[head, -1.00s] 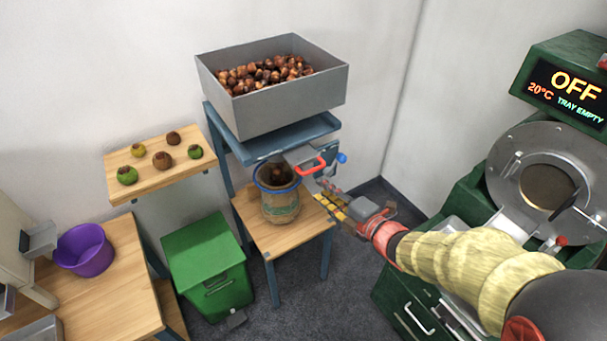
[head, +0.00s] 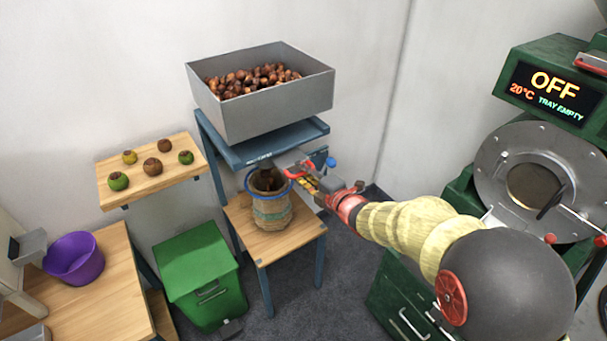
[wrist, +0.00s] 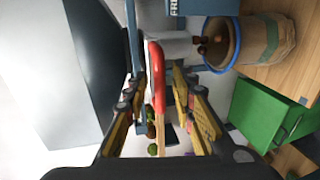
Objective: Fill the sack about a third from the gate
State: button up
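The burlap sack (head: 272,212) with a blue rim stands upright on a small wooden stand, mouth up under the hopper's outlet. In the wrist view the sack (wrist: 262,42) shows at the upper right, with a few chestnuts (wrist: 203,46) at its mouth; its fill level cannot be told. The grey hopper (head: 270,112) holds many chestnuts (head: 250,79). The red gate handle (wrist: 155,85) lies between the fingers of my gripper (wrist: 160,80) in the wrist view, with a visible gap on at least one side. In the head view my gripper (head: 308,180) is at the handle, right of the sack.
A shelf (head: 150,172) with several nuts and husks is at the left. A green bin (head: 203,275) stands left of the wooden stand (head: 275,245). A purple bowl (head: 75,258) sits on a table. A green roaster (head: 550,110), reading OFF, is at the right.

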jog(key=shift+c, duration=1.4)
jog(key=c, duration=0.4)
